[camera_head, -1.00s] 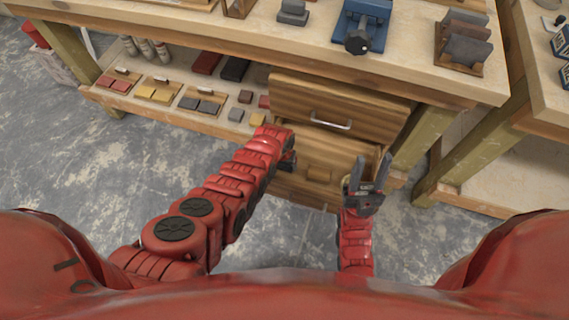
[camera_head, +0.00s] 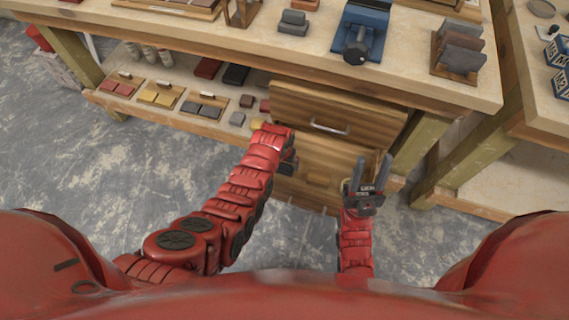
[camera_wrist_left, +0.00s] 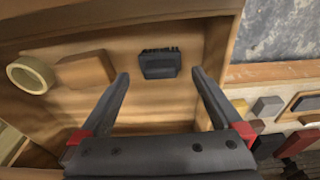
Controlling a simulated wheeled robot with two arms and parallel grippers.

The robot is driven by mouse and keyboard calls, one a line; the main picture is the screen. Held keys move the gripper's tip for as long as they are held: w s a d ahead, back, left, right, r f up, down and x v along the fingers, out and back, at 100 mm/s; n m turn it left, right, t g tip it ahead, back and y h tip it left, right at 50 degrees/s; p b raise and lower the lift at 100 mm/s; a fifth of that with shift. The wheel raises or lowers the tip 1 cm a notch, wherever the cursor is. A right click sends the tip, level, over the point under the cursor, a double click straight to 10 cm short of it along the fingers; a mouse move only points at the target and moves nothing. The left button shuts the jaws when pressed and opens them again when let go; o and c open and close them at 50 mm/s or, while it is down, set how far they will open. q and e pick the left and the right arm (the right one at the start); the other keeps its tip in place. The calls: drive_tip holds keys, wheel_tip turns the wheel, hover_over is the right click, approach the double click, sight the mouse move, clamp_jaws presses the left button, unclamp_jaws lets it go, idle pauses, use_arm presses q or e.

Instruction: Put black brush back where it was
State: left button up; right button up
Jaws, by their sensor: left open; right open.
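The black brush (camera_wrist_left: 159,64) lies on the wooden floor of an open drawer (camera_wrist_left: 140,118), bristles towards the top of the left wrist view. My left gripper (camera_wrist_left: 160,74) is open and empty, with its fingers apart on either side of the brush in that view. Whether they are level with it or above it I cannot tell. In the head view my left gripper (camera_head: 288,163) is at the left side of the open lower drawer, mostly hidden by its own arm, and the brush is not visible. My right gripper (camera_head: 373,160) is open and empty, by the drawer's right side.
A tape roll (camera_wrist_left: 31,75) and a brown block (camera_wrist_left: 86,71) share the drawer with the brush. The upper drawer (camera_head: 336,112) has a metal handle. A lower shelf (camera_head: 210,127) at left holds several coloured blocks. A blue vise (camera_head: 362,32) stands on the workbench above.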

use_arm(q)
wheel_tip(320, 180, up, 7)
drive_tip(key=s, duration=0.1)
drive_tip(key=shift+a+f+p, duration=0.15)
drive_tip(key=shift+a+p, duration=0.1)
drive_tip(key=shift+p, duration=0.05)
idle(0.4)
